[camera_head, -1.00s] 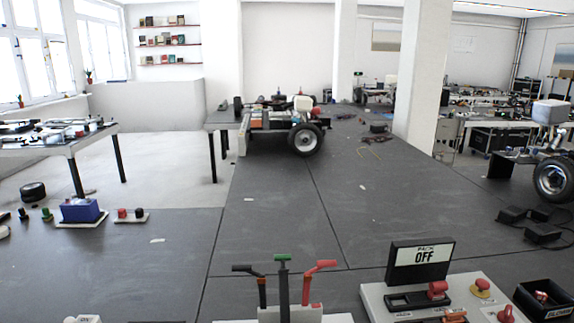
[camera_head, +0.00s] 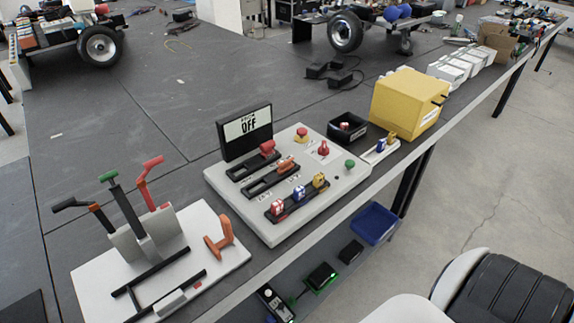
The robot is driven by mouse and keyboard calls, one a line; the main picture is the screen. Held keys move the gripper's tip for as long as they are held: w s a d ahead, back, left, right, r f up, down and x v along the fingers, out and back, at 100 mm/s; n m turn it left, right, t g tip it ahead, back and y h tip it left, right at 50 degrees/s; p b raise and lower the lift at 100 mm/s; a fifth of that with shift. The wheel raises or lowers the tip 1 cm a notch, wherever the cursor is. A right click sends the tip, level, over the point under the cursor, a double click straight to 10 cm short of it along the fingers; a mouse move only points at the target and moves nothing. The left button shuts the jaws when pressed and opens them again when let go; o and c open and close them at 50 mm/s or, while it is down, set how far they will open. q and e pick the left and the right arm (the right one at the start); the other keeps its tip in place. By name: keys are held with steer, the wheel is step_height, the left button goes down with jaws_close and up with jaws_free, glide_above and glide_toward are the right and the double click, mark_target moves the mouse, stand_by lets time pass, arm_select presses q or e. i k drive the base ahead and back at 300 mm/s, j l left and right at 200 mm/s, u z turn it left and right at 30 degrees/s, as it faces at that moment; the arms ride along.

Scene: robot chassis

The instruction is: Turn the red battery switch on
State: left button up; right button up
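A light grey control panel (camera_head: 225,185) lies on the dark table in the middle of the view. A black display (camera_head: 244,132) at its back left reads OFF. Red controls on it are a red handle (camera_head: 267,148) in a black slotted base, a red knob (camera_head: 323,148) on a white label, and a red mushroom button (camera_head: 301,135) on a yellow base. I cannot read which is marked battery. An orange-red handle (camera_head: 286,164) sits in a second slotted base. Neither gripper is in view.
Left of the panel, a white base plate (camera_head: 95,285) carries upright black, green and red levers (camera_head: 150,168). A small black bin (camera_head: 346,127) and a yellow box (camera_head: 409,100) stand to its right. The table's front edge runs diagonally, with a lower shelf holding a blue tray (camera_head: 374,222).

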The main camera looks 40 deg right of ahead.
mark_target(323, 149)
steer(key=z, duration=1.45)
